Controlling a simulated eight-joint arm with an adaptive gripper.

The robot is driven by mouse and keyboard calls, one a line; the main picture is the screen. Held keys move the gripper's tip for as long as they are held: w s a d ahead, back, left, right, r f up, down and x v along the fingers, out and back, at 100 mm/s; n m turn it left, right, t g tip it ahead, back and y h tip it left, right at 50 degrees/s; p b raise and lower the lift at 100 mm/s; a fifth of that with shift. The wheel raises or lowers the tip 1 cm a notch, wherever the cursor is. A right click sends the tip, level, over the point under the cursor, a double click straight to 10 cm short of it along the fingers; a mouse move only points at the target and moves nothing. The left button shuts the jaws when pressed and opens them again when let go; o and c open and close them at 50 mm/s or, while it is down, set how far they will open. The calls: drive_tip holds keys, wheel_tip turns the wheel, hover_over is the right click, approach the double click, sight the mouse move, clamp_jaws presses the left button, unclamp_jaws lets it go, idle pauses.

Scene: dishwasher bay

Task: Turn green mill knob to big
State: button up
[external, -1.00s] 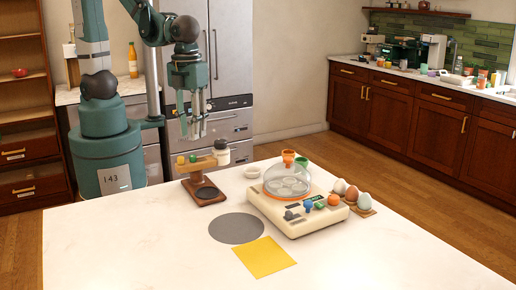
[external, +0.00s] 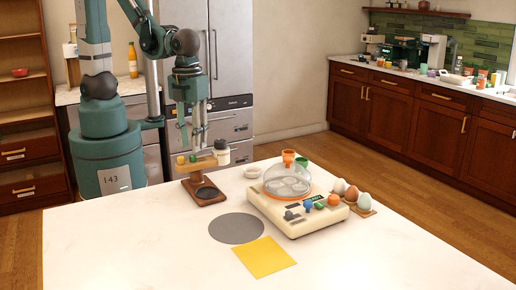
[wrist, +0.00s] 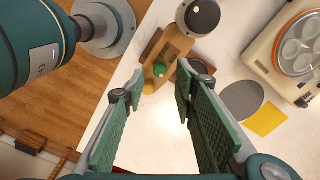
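My gripper (external: 197,146) hangs pointing down just above the knobs. In the wrist view my gripper (wrist: 159,84) is open and empty. Size marks on the mill are too small to read.
A cream egg cooker (external: 295,210) with a clear dome stands to the right of the mill. A grey disc (external: 237,228) and yellow mat (external: 264,257) lie in front. The counter's left part is clear.

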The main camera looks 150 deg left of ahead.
sight(193, 158)
drive_tip(key=shift+f, duration=2)
drive_tip(key=c, duration=0.9)
